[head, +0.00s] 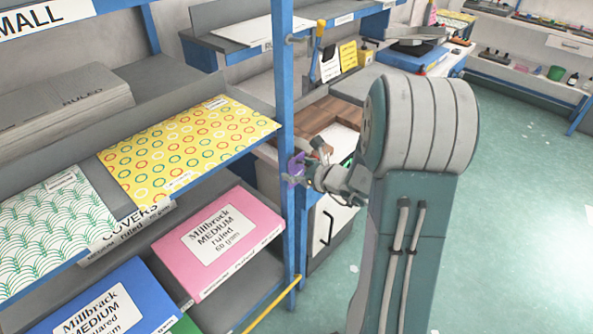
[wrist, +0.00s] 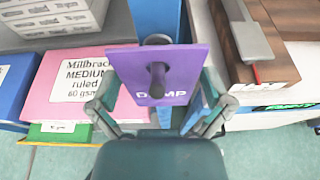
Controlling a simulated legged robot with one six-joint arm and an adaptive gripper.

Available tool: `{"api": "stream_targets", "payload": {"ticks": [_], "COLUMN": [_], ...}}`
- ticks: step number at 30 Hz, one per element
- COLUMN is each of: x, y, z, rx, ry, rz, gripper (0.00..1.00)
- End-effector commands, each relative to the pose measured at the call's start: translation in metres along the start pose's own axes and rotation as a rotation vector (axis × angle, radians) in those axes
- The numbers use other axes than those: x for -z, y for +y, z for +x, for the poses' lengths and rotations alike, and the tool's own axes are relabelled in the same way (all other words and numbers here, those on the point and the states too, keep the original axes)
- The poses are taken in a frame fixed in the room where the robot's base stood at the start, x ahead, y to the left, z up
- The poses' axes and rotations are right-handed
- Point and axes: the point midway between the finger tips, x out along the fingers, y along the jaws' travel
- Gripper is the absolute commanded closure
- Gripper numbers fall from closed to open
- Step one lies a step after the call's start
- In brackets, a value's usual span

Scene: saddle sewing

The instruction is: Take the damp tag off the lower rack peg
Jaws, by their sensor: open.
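The purple damp tag (wrist: 128,72) fills the middle of the wrist view. Dark lettering-side peg (wrist: 157,80) stands out through or in front of its face and hides part of the word. The tag also shows in the head view as a small purple patch (head: 295,167) at the blue rack post (head: 286,120). My gripper (wrist: 159,95) is open, with one finger at the left of the tag and one at the right. Whether either finger touches the tag's edges I cannot tell. In the head view my gripper (head: 305,176) is right at the post, partly hidden by my arm.
Left of the post, shelves hold a pink Millbrack pack (head: 218,243), a blue pack (head: 110,305) and a ringed-pattern pack (head: 185,150). Right of it is a bench with wooden blocks (head: 325,120). A higher peg (head: 296,38) is on the post. Green floor is open at right.

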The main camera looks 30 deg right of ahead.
Motion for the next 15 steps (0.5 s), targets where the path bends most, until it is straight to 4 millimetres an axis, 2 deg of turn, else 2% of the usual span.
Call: {"api": "stream_targets", "payload": {"ticks": [2,5,6,15], "x": [0.0000,0.0000,0.0000,-0.0014], "y": [-0.0001,-0.0001,-0.0001,-0.0002], "z": [-0.0001,-0.0002,-0.0002,-0.0026], "rx": [0.000,0.000,0.000,0.001], "ry": [0.000,0.000,0.000,-0.001], "rz": [0.000,0.000,0.000,0.000], "gripper": [0.00,0.40,0.50,0.51]}}
